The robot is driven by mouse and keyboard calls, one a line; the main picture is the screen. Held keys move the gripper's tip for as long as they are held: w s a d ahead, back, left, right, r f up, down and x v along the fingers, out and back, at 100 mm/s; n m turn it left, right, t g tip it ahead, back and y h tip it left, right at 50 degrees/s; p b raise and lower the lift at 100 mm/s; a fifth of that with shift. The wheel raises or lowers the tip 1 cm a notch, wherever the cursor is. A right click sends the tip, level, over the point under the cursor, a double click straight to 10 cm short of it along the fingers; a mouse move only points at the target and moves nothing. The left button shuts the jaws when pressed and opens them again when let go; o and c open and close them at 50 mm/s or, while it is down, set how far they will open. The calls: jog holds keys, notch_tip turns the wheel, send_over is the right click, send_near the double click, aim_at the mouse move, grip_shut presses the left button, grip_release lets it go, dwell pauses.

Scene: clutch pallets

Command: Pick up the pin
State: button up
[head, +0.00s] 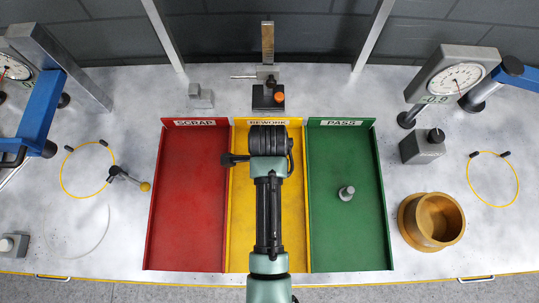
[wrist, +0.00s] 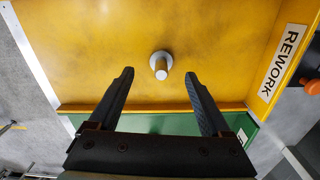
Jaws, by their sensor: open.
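A small grey metal pin (wrist: 161,65) stands upright on the yellow REWORK tray (wrist: 100,40) in the wrist view. My gripper (wrist: 159,74) is open, with its two black fingers pointing towards this pin. In the picture the pin shows between and just past the fingertips, and nothing is held; the gap in depth is hard to judge. In the head view my arm hides this pin, and my gripper (head: 268,140) is over the upper yellow tray. A second grey pin (head: 346,193) stands on the green PASS tray (head: 340,240).
The red SCRAP tray (head: 190,220) is empty. Low dividers separate the trays. A height gauge (head: 267,95) stands behind the yellow tray. A wooden bowl (head: 436,220), a grey block (head: 422,147) and a dial gauge (head: 455,78) stand at right.

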jog(key=shift+d+f+p, duration=0.1)
jog(key=shift+f+p, duration=0.5)
jog(key=shift+f, duration=2.1)
jog(key=shift+w, duration=0.1)
grip_shut()
